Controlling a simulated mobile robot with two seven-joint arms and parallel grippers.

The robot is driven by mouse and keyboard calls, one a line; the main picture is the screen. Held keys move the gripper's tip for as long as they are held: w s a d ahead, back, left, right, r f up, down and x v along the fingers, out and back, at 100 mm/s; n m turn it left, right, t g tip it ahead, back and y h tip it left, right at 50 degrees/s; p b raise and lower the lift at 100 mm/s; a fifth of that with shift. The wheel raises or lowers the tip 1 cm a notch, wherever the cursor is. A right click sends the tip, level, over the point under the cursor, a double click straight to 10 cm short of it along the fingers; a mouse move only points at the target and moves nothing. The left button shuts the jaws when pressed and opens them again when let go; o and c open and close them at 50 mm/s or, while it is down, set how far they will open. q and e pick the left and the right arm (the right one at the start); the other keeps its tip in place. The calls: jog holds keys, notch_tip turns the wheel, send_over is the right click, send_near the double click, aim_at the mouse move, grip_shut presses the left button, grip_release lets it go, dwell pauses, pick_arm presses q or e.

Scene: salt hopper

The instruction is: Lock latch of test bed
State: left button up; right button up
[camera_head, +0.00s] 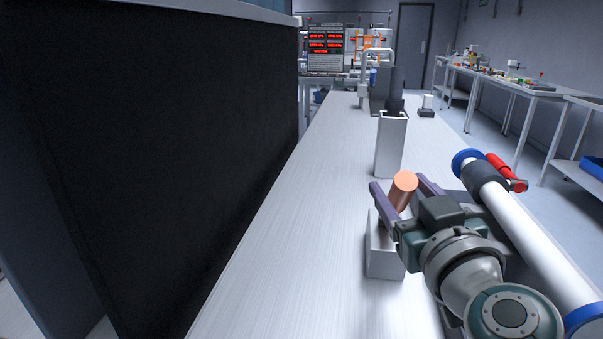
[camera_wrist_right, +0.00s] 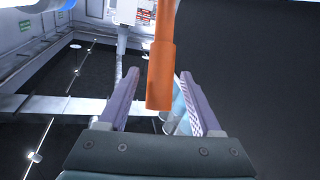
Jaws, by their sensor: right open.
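My right gripper (camera_head: 399,184) is open, with its two purple-grey fingers apart. A copper-orange cylindrical handle (camera_head: 404,188) stands between or just beyond the fingers, apparently the latch handle of the test bed. In the right wrist view, the orange handle (camera_wrist_right: 161,70) comes down from the top between the open fingers of the right gripper (camera_wrist_right: 160,84), with a gap on each side. A light metal block (camera_head: 383,258) stands below the handle; their joint is hidden by the gripper. My left gripper is not in view.
A white pipe (camera_head: 525,240) with a blue ring (camera_head: 464,160) and red lever (camera_head: 500,167) lies close right of my gripper. A white post (camera_head: 390,148) stands behind. A black panel (camera_head: 170,150) borders the left. The bench top (camera_head: 290,230) left of the gripper is clear.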

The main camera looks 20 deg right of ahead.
jog(key=shift+x, duration=1.9)
grip_shut()
